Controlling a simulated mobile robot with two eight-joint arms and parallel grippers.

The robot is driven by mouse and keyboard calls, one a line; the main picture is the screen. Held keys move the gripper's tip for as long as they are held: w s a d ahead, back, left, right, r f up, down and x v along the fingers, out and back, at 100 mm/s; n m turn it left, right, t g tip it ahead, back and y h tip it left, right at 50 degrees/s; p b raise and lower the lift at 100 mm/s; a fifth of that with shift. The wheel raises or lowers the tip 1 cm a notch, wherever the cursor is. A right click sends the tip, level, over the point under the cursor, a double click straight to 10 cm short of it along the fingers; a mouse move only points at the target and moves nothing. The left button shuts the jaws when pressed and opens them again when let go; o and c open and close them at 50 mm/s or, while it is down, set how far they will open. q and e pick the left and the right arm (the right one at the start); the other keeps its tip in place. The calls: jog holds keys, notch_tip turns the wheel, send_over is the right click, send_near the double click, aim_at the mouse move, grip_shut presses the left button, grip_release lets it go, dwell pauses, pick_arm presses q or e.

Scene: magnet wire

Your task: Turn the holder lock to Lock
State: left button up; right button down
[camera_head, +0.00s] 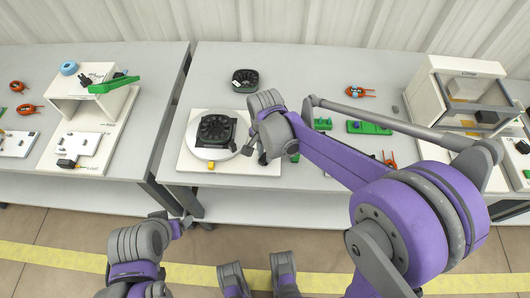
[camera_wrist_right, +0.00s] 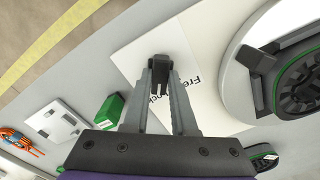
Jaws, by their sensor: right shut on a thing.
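The holder lock is a small black lever (camera_wrist_right: 160,72) on a white board, between the fingertips of my right gripper (camera_wrist_right: 161,84) in the right wrist view. The right gripper is shut on it. Printed "Free" shows to the right of the fingers, and the "Lock" print is partly covered by them. In the head view my right gripper (camera_head: 257,155) is at the right side of the white holder board (camera_head: 188,160), and the lever is hidden there. A black fan (camera_head: 214,130) sits on the round white holder (camera_head: 207,152). My left gripper (camera_head: 181,227) is low, in front of the table; its jaws are unclear.
A second black fan (camera_head: 245,79) lies at the back of the table. Orange-red parts (camera_head: 358,91) and green blocks (camera_head: 369,127) lie to the right. A white machine (camera_head: 455,90) stands far right. A white stand (camera_head: 92,105) is on the left table.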

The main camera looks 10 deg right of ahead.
dwell(0.5)
jog(key=c, duration=0.7)
grip_release()
notch_tip(320, 180, up, 11)
jog(key=shift+f+p, duration=0.1)
jog(key=shift+p, duration=0.7)
jog(key=s+d+r+n+t+p, duration=0.1)
jog(key=s+d+n+p, duration=0.1)
jog(key=s, duration=0.3)
jog(key=s+d+r+n+t+p, duration=0.2)
jog(key=s+d+n+p, duration=0.1)
jog(key=s+n, duration=0.1)
jog(key=s+d+r+n+t+p, duration=0.1)
jog(key=s+d+n+t+p, duration=0.1)
jog(key=s, duration=0.4)
jog(key=shift+s+d+r+n, duration=0.1)
jog(key=shift+s+d+n, duration=0.05)
jog(key=shift+d+n, duration=0.35)
jog(key=shift+s+d+r+n, duration=0.1)
jog(key=shift+d+n, duration=0.25)
jog(key=shift+n, duration=0.15)
